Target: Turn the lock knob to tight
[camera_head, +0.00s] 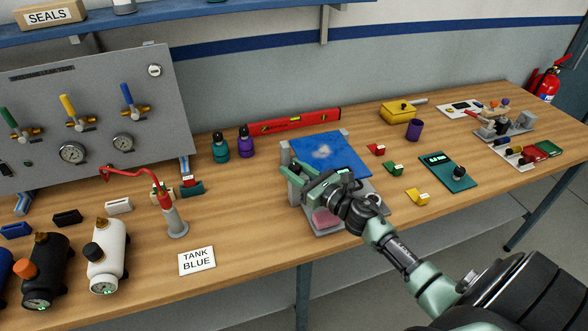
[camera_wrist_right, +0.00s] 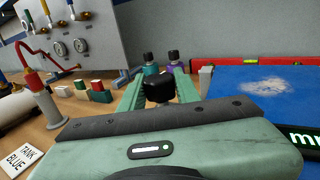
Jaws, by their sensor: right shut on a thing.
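The lock knob (camera_wrist_right: 159,91) is a black round knob between the two green fingers of my right gripper (camera_wrist_right: 160,78) in the right wrist view. The gripper is shut on it. In the head view, my right gripper (camera_head: 294,174) reaches from the lower right to the left side of a grey fixture (camera_head: 331,223) with a blue plate (camera_head: 325,154) at its back. The knob is hidden there behind the gripper. No tight or loose marking is readable. My left gripper is out of view.
A teal bottle (camera_head: 220,148) and a purple bottle (camera_head: 245,142) stand behind the fixture. A red level (camera_head: 294,121) lies at the back. A torch-like tool (camera_head: 176,223) with a red hose stands left. A teal device (camera_head: 447,172) and small coloured blocks lie right.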

